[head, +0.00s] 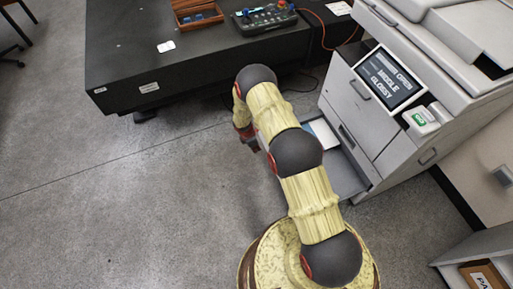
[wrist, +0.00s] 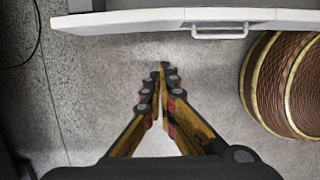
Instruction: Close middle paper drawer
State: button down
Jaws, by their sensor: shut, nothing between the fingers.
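The grey-white printer (head: 395,120) stands at the right in the head view. One of its paper drawers (head: 346,172) is pulled out, with a white and blue stack (head: 322,133) inside; my arm hides its front. In the wrist view the drawer's white front (wrist: 130,21) runs across the top, with a pale bar handle (wrist: 219,34) right of centre. My gripper (wrist: 163,66) is shut and empty, its tips pointing at the front with a gap in the picture. My arm hides the fingertips in the head view.
The printer's screen (head: 389,80) shows text including "MIDDLE" and "GLOSSY". A green-labelled box (head: 421,120) sits beside it. A dark table (head: 190,65) stands at the back with a wooden box (head: 197,12) and a control panel (head: 264,19).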

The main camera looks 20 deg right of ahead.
jog(key=d+f+b, duration=0.3)
jog(key=d+f, duration=0.2)
jog(key=f, duration=0.1)
jog(key=shift+d, duration=0.3)
jog(key=shift+w, duration=0.1)
